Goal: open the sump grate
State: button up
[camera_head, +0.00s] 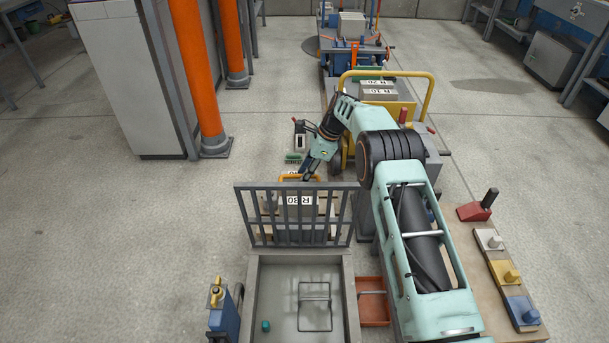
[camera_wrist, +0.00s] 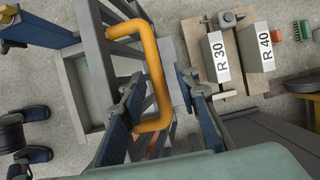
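The sump grate (camera_head: 294,216) is a dark barred panel standing about upright at the far edge of the open sump (camera_head: 253,300). Its orange handle (camera_head: 300,177) is at the top edge, and the handle also shows large in the wrist view (camera_wrist: 160,85). My gripper (camera_head: 308,174) is at the handle. In the wrist view its two fingers (camera_wrist: 158,78) stand apart, one on each side of the handle's bar, with a gap visible beside it. In the sump lie a small teal block (camera_head: 265,325) and a thin wire frame (camera_head: 315,306).
Blocks marked R 30 (camera_wrist: 221,60) and R 40 (camera_wrist: 257,50) stand on a wooden base behind the grate. A red tray (camera_head: 373,313) lies right of the sump, a blue post with a yellow top (camera_head: 221,308) left. An orange column (camera_head: 199,75) stands farther left; floor between is clear.

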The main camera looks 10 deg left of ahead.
jog(key=v, duration=1.1)
jog(key=shift+d+r, duration=0.15)
jog(key=shift+r, duration=0.05)
jog(key=shift+c, duration=0.6)
